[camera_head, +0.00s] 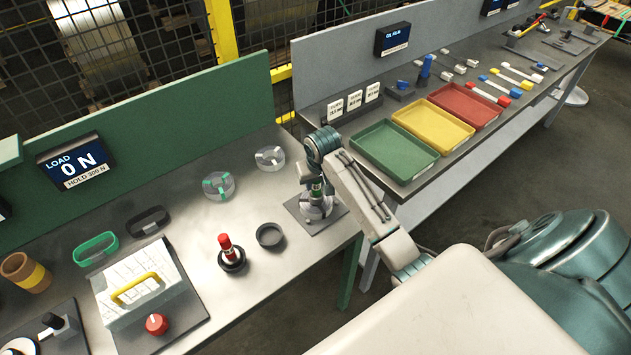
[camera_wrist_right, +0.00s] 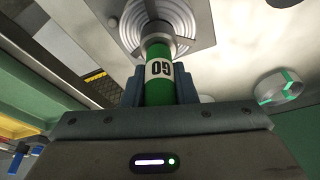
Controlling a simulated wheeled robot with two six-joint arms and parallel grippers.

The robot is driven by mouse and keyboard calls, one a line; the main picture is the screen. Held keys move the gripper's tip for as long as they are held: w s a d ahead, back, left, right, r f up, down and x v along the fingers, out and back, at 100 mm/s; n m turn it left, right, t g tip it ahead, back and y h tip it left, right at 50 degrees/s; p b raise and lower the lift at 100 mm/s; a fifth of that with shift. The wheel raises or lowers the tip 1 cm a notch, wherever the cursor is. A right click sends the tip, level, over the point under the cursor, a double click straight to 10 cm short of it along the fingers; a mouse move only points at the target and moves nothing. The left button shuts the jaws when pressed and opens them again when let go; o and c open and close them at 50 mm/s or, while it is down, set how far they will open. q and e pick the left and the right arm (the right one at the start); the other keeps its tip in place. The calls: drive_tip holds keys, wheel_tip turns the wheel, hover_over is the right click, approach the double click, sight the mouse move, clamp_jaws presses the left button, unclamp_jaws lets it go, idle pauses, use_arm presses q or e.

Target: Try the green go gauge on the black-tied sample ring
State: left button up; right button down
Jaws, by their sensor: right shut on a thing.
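The green go gauge (camera_wrist_right: 160,86) is held in my right gripper (camera_wrist_right: 160,90); its label and green handle show in the right wrist view. In the head view the gauge (camera_head: 317,190) stands upright over a pale ring (camera_head: 315,211) on a grey plate (camera_head: 335,214). In the wrist view the gauge's metal end meets the middle of this ring (camera_wrist_right: 132,28); how deep it sits, I cannot tell. The ring's tie colour is not clear. My left gripper is not in view.
A green-tied ring (camera_head: 218,186) and another pale ring (camera_head: 270,158) lie to the left. A red-topped gauge (camera_head: 228,252) stands beside an empty black holder (camera_head: 270,236). Green (camera_head: 394,150), yellow (camera_head: 433,128) and red (camera_head: 465,104) trays are on the right bench.

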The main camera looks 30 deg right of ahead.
drive_tip(key=shift+f, duration=0.3)
idle(0.6)
idle(0.6)
drive_tip(key=shift+r, duration=3.55)
